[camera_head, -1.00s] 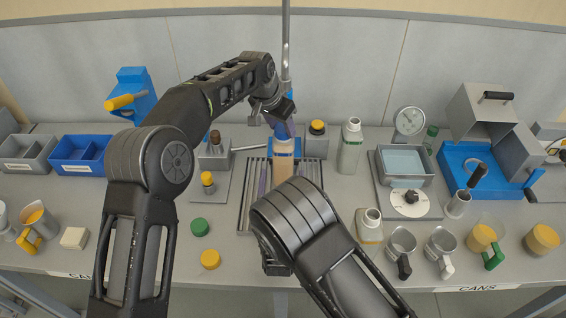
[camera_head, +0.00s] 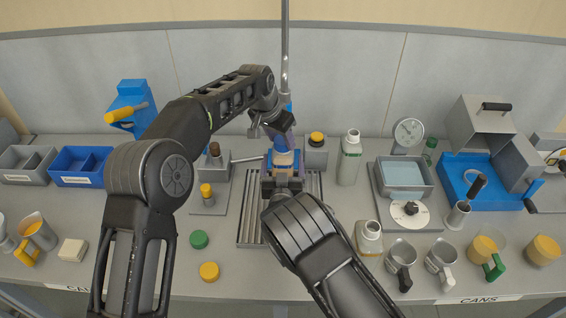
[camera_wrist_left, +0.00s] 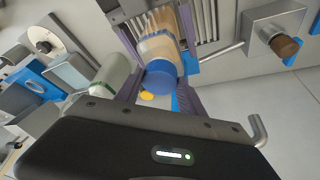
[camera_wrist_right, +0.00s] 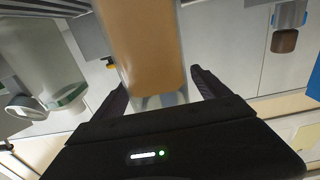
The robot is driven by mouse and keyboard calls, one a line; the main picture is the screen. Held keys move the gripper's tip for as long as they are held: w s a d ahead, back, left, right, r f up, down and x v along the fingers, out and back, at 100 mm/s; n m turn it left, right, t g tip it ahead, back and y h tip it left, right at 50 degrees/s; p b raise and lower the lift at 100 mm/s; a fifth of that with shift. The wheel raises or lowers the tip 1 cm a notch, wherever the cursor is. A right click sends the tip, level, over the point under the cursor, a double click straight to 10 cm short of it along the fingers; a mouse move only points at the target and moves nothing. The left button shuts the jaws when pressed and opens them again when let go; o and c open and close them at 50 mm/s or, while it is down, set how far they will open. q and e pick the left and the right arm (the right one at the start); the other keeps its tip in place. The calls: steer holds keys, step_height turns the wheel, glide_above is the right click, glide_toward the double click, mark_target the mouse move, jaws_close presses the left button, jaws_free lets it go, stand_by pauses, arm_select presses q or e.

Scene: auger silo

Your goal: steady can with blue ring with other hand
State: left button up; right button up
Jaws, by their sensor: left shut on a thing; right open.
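The can with the blue ring (camera_head: 284,158) is at the middle of the bench, below the vertical pipe. Its clear body shows tan contents in the right wrist view (camera_wrist_right: 148,50), and its blue end shows in the left wrist view (camera_wrist_left: 160,78). My left gripper (camera_head: 279,132) is shut on the can from the back, with a finger on each side of it (camera_wrist_left: 157,92). My right gripper (camera_head: 282,182) is at the can's front side. It is open, with its fingers (camera_wrist_right: 160,92) apart on either side of the can's body. My grippers partly hide the can in the head view.
A slatted grate (camera_head: 250,222) lies under the can. A white bottle (camera_head: 350,160) and a grey block with a yellow knob (camera_head: 316,150) stand close to the right. Green (camera_head: 199,239) and yellow (camera_head: 209,271) caps lie at the front left.

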jaws_close()
stand_by(0.8)
stand_by(0.5)
steer(key=c, duration=0.7)
jaws_free()
steer(key=c, duration=0.9)
steer(key=shift+c, duration=0.2)
steer(key=shift+s+f, duration=0.1)
steer(key=shift+f, duration=0.05)
